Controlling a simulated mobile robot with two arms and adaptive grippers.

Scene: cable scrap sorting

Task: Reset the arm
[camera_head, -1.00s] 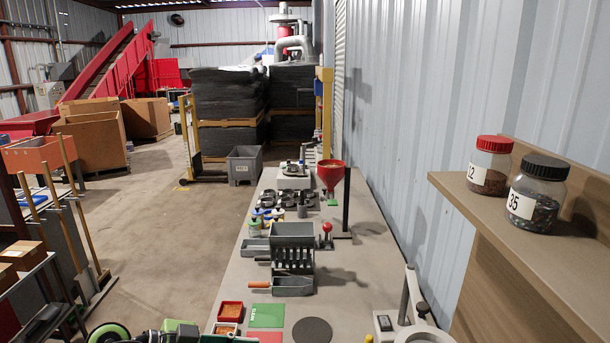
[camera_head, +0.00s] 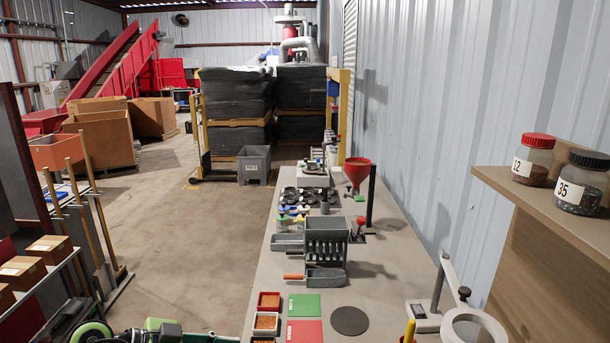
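Neither of my grippers shows in the head view, and no arm comes into the picture. Their pose and state are hidden. A long grey workbench (camera_head: 385,270) runs away from me along the right wall. On it stand a grey slotted sample divider (camera_head: 325,243), a small tray with an orange handle (camera_head: 318,278), a red funnel (camera_head: 357,172) on a black stand, a green card (camera_head: 304,305) and a red card (camera_head: 304,332). Small red and white dishes of orange granules (camera_head: 268,301) and a black round disc (camera_head: 349,320) lie at the near end.
A wooden shelf (camera_head: 515,190) at right holds a red-lidded jar (camera_head: 534,158) and a black-lidded jar (camera_head: 582,183). A ring stand (camera_head: 474,325) is at the bench's near right. Brown boxes (camera_head: 48,247) stand on a left rack. The floor (camera_head: 200,245) between is open.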

